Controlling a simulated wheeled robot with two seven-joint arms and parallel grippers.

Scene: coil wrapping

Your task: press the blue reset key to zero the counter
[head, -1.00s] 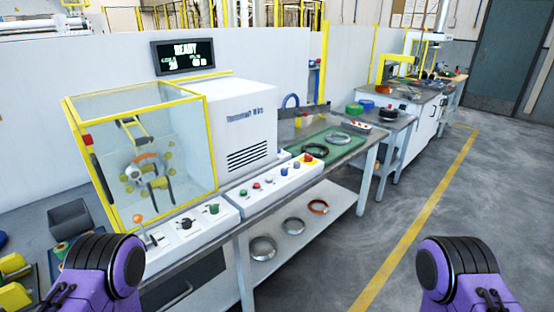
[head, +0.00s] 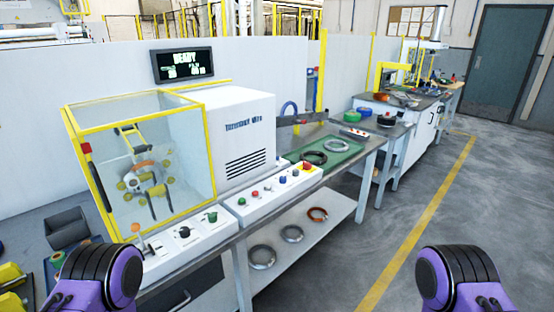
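The wrapping machine's white front panel (head: 263,200) carries a row of small coloured buttons. A small blue key (head: 294,173) sits toward its right end, beside a red mushroom button (head: 307,166) on a yellow base. The counter display (head: 183,64) is a dark screen above the machine. Only purple and black parts of my two arms show, at the lower left and lower right. Neither gripper is in view, and no part of my arms touches the panel.
A clear guard with a yellow frame (head: 143,160) encloses the wrapping head. A green mat (head: 335,153) holds dark and silver rings. More rings lie on the lower shelf (head: 330,208). A yellow line (head: 420,220) crosses the open grey floor at right.

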